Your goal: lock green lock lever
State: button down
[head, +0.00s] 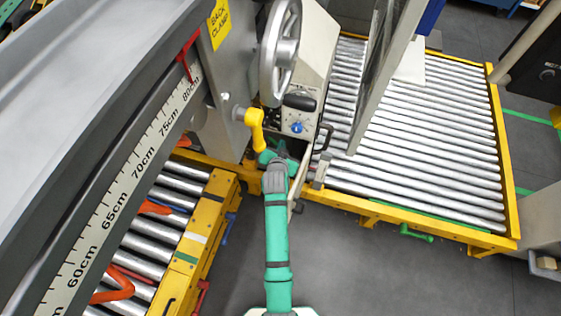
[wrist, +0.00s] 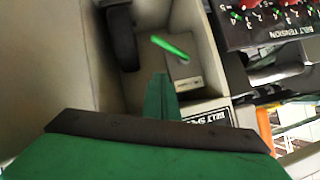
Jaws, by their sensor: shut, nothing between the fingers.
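A bright green lever (wrist: 170,46) shows in the wrist view, slanting inside a pale recess beside a small light box (wrist: 185,75). My gripper (wrist: 162,78) is shut and empty, its fingertips a little below the lever in the picture; I cannot tell whether they touch it. In the head view my gripper (head: 277,152) is at the machine's lower front, below the control panel, and the lever there is not clearly visible. Another green handle (head: 416,233) sits under the front edge of the right roller conveyor, well away from my gripper.
A yellow handle (head: 256,128) and a large handwheel (head: 281,50) are close to my arm. A control panel (head: 298,122) with a blue knob is just above. In the wrist view a dark belt tension panel (wrist: 270,20) is at right. Grey floor (head: 370,280) is open below the right conveyor (head: 430,140).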

jog(key=d+v, duration=0.1)
jog(key=v, duration=1.2)
jog(key=shift+s+r, duration=0.15)
jog(key=shift+s, duration=0.1)
jog(key=shift+a, duration=0.1)
jog(key=w+a+f+n+t+y, duration=0.25)
jog(key=w+a+y, duration=0.25)
jog(key=a, duration=0.6)
jog(key=s+d+f+m+t+h, duration=0.1)
jog(key=d+f+m+t+h, duration=0.1)
jog(key=d+f+m+h, duration=0.5)
notch_tip(320, 180, down, 4)
jog(key=shift+d+f+m+t+h, duration=0.2)
jog(key=shift+d+m+t+h, duration=0.15)
jog(key=shift+m+h, duration=0.5)
jog(key=x, duration=0.9)
jog(key=shift+w, duration=0.3)
